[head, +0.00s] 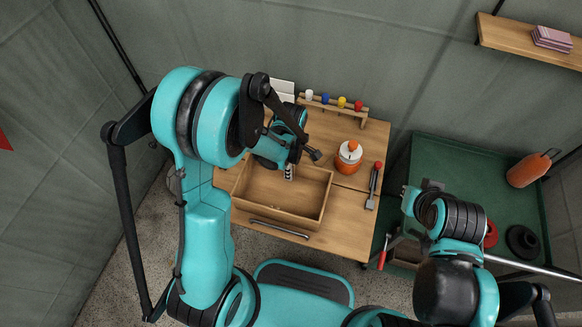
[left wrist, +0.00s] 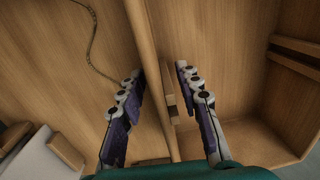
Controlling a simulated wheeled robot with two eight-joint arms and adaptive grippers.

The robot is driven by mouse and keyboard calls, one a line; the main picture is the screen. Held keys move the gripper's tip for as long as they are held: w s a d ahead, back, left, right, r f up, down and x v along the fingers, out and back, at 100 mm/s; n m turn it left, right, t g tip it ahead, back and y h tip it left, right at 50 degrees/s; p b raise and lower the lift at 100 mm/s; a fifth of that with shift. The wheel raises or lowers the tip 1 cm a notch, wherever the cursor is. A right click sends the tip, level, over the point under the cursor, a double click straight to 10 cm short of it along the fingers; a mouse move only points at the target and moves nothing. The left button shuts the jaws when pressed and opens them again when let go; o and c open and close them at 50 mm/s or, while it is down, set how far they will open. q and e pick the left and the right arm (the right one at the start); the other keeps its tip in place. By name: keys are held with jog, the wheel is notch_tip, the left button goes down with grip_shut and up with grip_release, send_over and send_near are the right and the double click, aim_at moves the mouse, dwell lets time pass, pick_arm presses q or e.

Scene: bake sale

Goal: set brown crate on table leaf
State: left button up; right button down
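A brown wooden crate (head: 323,196) sits open side up on the wooden table, over the front part that looks like the table leaf (head: 345,232). It looks empty. My left gripper (head: 289,172) reaches down at the crate's back wall. In the left wrist view, the fingers of my left gripper (left wrist: 157,88) stand on either side of the crate wall (left wrist: 146,50), with gaps visible beside the wall, so they look open. My right gripper (head: 421,192) is over the green cart at the right; its fingers are not clear.
A rack with several coloured knobs (head: 335,105) is at the back. A metal bar handle (head: 279,230) is at the front. The green cart (head: 440,155) is at the right.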

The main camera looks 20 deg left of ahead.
pick_arm(q)
jog(key=shift+r, duration=0.15)
jog(key=shift+r+p, duration=0.35)
notch_tip(320, 180, up, 12)
jog(key=p, duration=0.4)
jog(key=shift+f, duration=0.25)
jog(key=s+a+r+m+t, duration=0.2)
jog(key=s+r+m, duration=0.3)
jog(key=m, duration=0.3)
jog(key=s+a+r+m+t, duration=0.2)
jog(key=s+r+m+t, duration=0.3)
jog(key=r+m, duration=0.2)
jog(key=m, duration=0.2)
jog(key=shift+s+a+r+m, duration=0.15)
jog(key=shift+a+r+m, duration=0.15)
jog(key=shift+a, duration=0.05)
